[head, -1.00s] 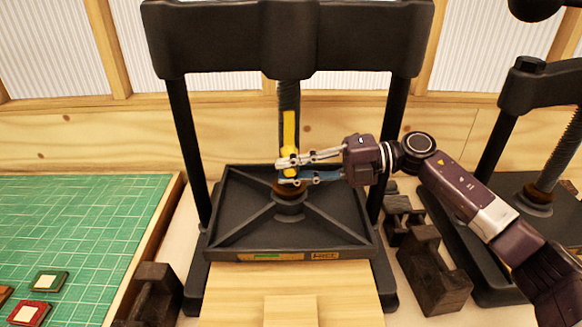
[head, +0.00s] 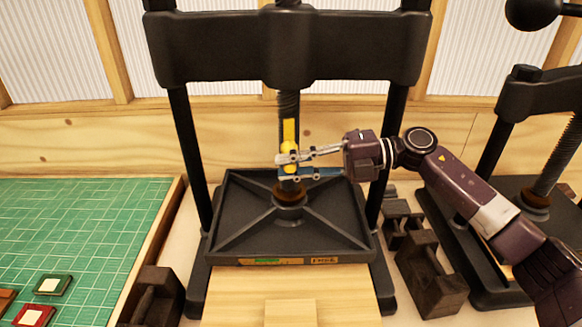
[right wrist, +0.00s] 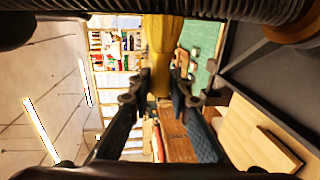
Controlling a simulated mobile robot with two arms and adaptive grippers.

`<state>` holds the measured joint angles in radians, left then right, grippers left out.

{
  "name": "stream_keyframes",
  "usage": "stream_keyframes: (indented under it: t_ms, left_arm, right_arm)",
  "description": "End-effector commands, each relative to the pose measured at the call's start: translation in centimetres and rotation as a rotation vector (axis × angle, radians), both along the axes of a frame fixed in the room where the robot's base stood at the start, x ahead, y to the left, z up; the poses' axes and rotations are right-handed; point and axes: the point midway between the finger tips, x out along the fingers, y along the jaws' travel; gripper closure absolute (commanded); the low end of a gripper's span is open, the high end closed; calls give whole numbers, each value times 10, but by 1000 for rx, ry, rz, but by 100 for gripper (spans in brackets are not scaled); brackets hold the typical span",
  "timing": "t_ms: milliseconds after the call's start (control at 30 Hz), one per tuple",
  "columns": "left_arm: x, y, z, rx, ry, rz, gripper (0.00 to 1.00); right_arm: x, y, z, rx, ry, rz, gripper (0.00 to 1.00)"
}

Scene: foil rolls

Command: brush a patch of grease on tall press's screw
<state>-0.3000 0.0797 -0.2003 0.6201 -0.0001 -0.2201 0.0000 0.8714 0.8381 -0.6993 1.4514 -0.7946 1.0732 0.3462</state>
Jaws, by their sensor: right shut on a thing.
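The tall press (head: 285,50) stands in the middle of the head view, its dark threaded screw (head: 288,103) running down to the platen (head: 235,235). My right gripper (head: 284,166) is in front of the screw, above the platen, shut on a yellow thing that looks like the brush (head: 289,158). Its yellow handle shows between the fingers in the right wrist view (right wrist: 163,45). A yellow strip continues upward along the screw; I cannot tell whether it is all brush. The bristles and any grease are not clear. My left gripper is not in view.
A shorter press (head: 550,90) stands at the right. Dark wooden blocks (head: 430,275) lie between the presses, and another (head: 155,298) is at left. A green cutting mat (head: 80,230) covers the left. A pale wooden board (head: 235,295) is in front.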

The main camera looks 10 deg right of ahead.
Motion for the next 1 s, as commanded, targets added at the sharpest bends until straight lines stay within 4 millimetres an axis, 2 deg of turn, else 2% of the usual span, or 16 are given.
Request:
stream_keyframes:
  t_ms: [33, 100, 367, 633, 1000]
  left_arm:
    - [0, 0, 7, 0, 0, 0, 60]
    - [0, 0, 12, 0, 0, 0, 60]
    - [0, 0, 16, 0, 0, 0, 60]
    - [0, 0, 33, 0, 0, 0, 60]
    - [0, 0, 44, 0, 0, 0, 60]
  right_arm:
    - [1, -1, 11, 1, -4, -5, 100]
    - [2, -1, 17, 1, -4, -5, 100]
    - [2, -1, 25, 1, -4, -5, 100]
    - [2, -1, 48, 1, -4, -5, 100]
    - [1, -1, 64, 1, -4, -5, 100]
